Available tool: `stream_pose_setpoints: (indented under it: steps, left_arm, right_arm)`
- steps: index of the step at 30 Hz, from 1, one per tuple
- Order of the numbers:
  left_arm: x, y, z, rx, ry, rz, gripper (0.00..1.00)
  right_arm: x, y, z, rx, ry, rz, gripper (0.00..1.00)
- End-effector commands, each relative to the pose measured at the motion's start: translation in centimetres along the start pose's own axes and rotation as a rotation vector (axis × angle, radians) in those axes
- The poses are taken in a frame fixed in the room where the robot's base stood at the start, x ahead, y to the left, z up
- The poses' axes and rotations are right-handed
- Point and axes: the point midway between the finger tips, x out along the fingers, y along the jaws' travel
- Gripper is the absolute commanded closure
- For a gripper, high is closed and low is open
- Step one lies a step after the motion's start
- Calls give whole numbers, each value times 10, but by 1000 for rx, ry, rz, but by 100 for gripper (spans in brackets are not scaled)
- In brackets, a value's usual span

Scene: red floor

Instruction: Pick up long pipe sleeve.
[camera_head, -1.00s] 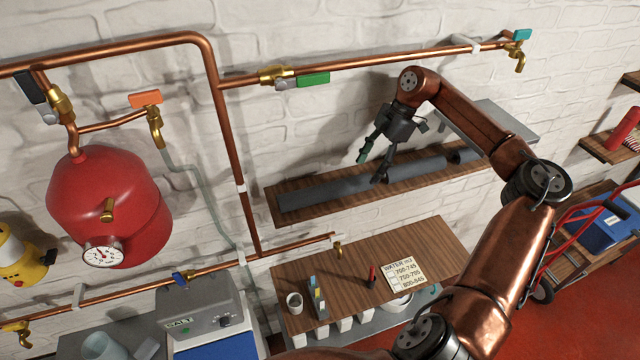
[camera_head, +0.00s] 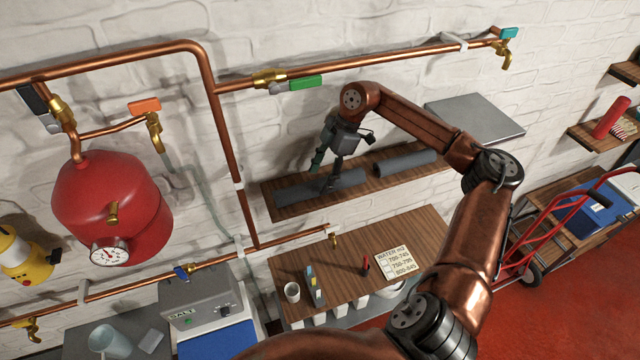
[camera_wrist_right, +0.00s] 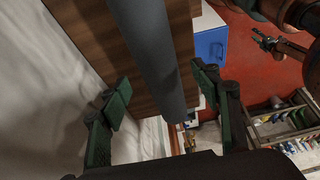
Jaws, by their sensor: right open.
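A long dark grey pipe sleeve (camera_head: 295,195) lies lengthwise on the left part of a wooden wall shelf (camera_head: 390,182). My right gripper (camera_head: 323,172) is over this sleeve, with its fingers pointing down and hiding part of it. In the right wrist view the sleeve (camera_wrist_right: 150,55) runs between the two separated green fingers of the right gripper (camera_wrist_right: 162,92). The fingers are open, one on each side, with visible gaps to the sleeve. A shorter grey sleeve (camera_head: 405,163) lies farther right on the shelf, apart from the long one.
The white brick wall (camera_head: 300,30) stands close behind the shelf. A copper pipe (camera_head: 380,65) with valves runs above it. A grey panel (camera_head: 475,117) is at the right. A wooden counter (camera_head: 350,235) with small items is below, and a red tank (camera_head: 110,205) hangs left.

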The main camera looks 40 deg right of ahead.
Motion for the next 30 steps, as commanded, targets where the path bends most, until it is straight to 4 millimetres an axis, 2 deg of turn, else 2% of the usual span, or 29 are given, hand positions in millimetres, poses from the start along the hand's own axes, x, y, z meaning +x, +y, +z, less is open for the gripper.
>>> stream_pose_setpoints:
  steps: [6, 13, 30]
  left_arm:
    - [-10, 0, 8, -2, -11, 1, 60]
    - [-9, 0, 8, -2, -11, 1, 60]
    - [-9, 0, 4, -1, -6, 1, 60]
  right_arm:
    - [27, -1, 0, 1, 2, -2, 43]
    - [30, 0, 0, 1, 1, 0, 43]
    - [29, 0, 0, 0, 1, 0, 82]
